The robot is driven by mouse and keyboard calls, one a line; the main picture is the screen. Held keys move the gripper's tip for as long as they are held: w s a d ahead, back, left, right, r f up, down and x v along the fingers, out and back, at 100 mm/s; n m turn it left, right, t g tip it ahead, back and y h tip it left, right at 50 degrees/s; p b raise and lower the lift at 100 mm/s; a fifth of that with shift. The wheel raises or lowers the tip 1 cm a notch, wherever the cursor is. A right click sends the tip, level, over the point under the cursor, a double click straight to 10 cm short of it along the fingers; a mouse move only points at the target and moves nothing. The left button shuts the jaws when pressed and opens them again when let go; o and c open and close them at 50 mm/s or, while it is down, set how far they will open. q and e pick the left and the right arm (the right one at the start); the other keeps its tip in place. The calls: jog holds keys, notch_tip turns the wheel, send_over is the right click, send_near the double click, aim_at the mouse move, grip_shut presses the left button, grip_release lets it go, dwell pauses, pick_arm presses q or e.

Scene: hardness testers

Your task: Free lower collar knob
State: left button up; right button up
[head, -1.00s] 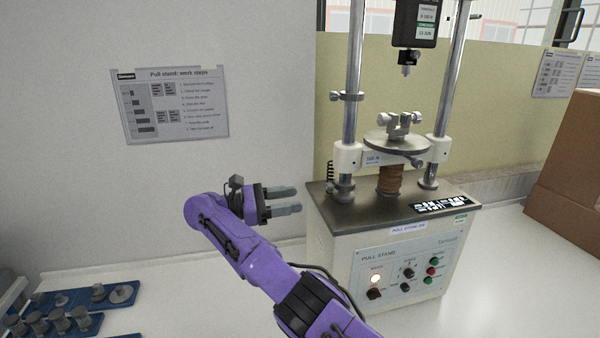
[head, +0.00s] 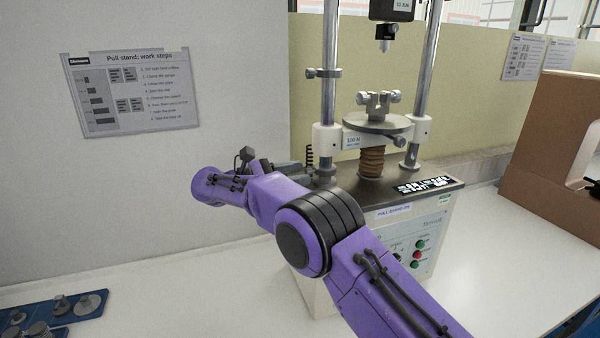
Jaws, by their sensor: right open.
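The pull stand (head: 420,235) has two upright steel columns. A lower collar (head: 325,170) sits at the foot of its left column, just above the base top; its knob cannot be made out clearly beside my gripper. An upper collar (head: 324,73) with a side knob sits higher on the same column. My right gripper (head: 294,170) is open, with its fingers pointing right, close to the lower collar's left side. My purple wrist and forearm partly cover it, and I cannot tell whether it touches the collar. My left gripper is out of view.
A round table with a clamp (head: 378,122) stands between the columns above a brown bellows (head: 371,162). A cardboard box (head: 550,160) is at the right. Blue trays with metal parts (head: 60,310) lie at lower left. The white bench between is clear.

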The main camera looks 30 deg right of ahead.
jog(key=shift+x, duration=0.8)
jog(key=shift+w+a+f, duration=0.1)
jog(key=shift+a, duration=0.05)
jog(key=shift+c, duration=0.3)
grip_shut()
